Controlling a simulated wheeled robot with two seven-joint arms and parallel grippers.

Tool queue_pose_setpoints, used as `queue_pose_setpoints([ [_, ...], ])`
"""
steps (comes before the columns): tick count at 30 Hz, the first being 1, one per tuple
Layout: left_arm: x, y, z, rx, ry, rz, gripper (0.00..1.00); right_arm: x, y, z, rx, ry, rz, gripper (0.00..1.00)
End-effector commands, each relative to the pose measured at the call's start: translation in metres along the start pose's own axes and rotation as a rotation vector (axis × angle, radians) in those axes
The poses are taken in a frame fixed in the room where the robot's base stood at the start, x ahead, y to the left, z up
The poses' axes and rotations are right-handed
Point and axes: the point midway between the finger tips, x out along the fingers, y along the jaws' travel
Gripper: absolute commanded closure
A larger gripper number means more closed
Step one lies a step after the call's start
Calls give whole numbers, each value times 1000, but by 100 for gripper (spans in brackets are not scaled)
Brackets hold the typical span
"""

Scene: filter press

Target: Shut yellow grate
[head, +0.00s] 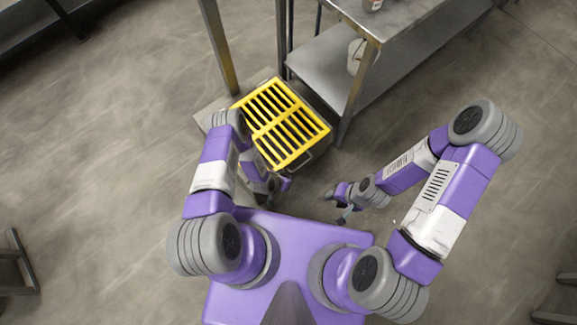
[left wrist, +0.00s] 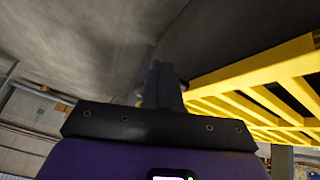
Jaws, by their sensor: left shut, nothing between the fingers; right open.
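The yellow grate (head: 276,121) is a slotted rectangle over a grey metal box in the head view, ahead of my base. I cannot tell from above whether it lies flat or is tilted. My left gripper (head: 270,188) is low at the grate's near left side, partly hidden by its own arm. In the left wrist view its fingers (left wrist: 162,88) are shut and empty, with the grate (left wrist: 265,95) close on their right. I cannot tell whether they touch it. My right gripper (head: 336,204) is open and empty, to the right of and nearer than the grate.
A metal table with a lower shelf (head: 330,75) stands just behind and right of the grate, its leg (head: 355,95) close to the grate's right corner. A pale container (head: 357,57) is on the shelf.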

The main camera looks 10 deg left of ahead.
Motion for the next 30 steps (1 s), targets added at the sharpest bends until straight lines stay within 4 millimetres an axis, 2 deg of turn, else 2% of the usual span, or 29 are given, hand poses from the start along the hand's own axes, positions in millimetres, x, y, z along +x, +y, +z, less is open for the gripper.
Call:
queue_pose_setpoints([
  [1, -14, 1, -6, 1, 5, -1, 100, -12, -5, 0, 0, 0, 0, 58],
  [5, -35, 3, -14, 11, 19, 1, 100, -30, -11, 1, 0, 0, 0, 58],
  [6, -40, 13, -4, 9, 13, 7, 100, -32, -12, 2, 0, 0, 0, 58],
  [12, -68, 42, 19, 13, 17, 7, 100, -46, -17, 2, 0, 0, 0, 58],
  [18, -84, 60, 33, 15, 21, 6, 100, -54, -20, 2, 0, 0, 0, 58],
  [25, -90, 64, 37, 13, 22, 4, 100, -55, -21, 2, 0, 0, 0, 58],
  [30, -105, 56, 18, -49, -21, 1, 100, -58, -22, 3, 0, 0, 0, 58],
])
